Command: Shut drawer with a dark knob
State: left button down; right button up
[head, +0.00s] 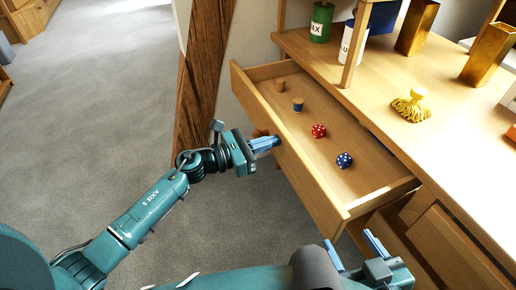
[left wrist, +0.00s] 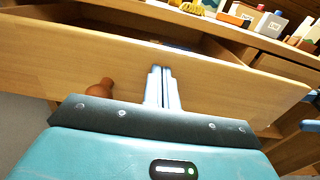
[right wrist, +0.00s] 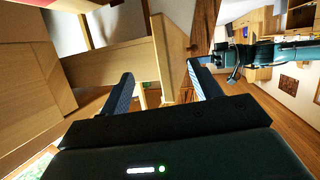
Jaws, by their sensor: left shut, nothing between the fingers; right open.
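The drawer (head: 300,165) is pulled out from the wooden counter, its front panel facing left in the head view. Its reddish-brown knob (head: 260,133) is partly hidden behind my left gripper; the knob also shows in the left wrist view (left wrist: 99,90), left of the fingers. My left gripper (head: 278,143) is shut and empty, its fingertips at the outer face of the drawer front beside the knob. I cannot tell whether they touch. My right gripper (head: 352,246) is open and empty, below the drawer's near corner.
The counter top (head: 440,150) holds a yellow brush (head: 411,105), a green tin (head: 321,22) and brass-coloured vases. A timber post (head: 200,85) stands behind my left arm. Open floor lies left.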

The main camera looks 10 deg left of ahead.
pick_arm(q)
jog(key=b, duration=0.7)
send_over(325, 141)
jog(key=a, duration=0.1)
jog(key=shift+s+f, duration=0.1)
jog(key=shift+s, duration=0.3)
pick_arm(e)
jog(key=a+n+t+y, duration=0.1)
jog(key=t, duration=0.1)
jog(key=w+a+n+t+y, duration=0.1)
jog(key=t+y, duration=0.1)
jog(key=shift+a+f, duration=0.1)
jog(key=shift+f, duration=0.1)
pick_arm(q)
jog(key=shift+w+d, duration=0.3)
jog(key=shift+d, duration=0.15)
jog(key=shift+r, duration=0.35)
pick_arm(e)
jog(key=shift+s+a+r+n+y, duration=0.25)
jog(key=shift+a+r+n+y, duration=0.05)
jog(key=shift+a+n, duration=0.1)
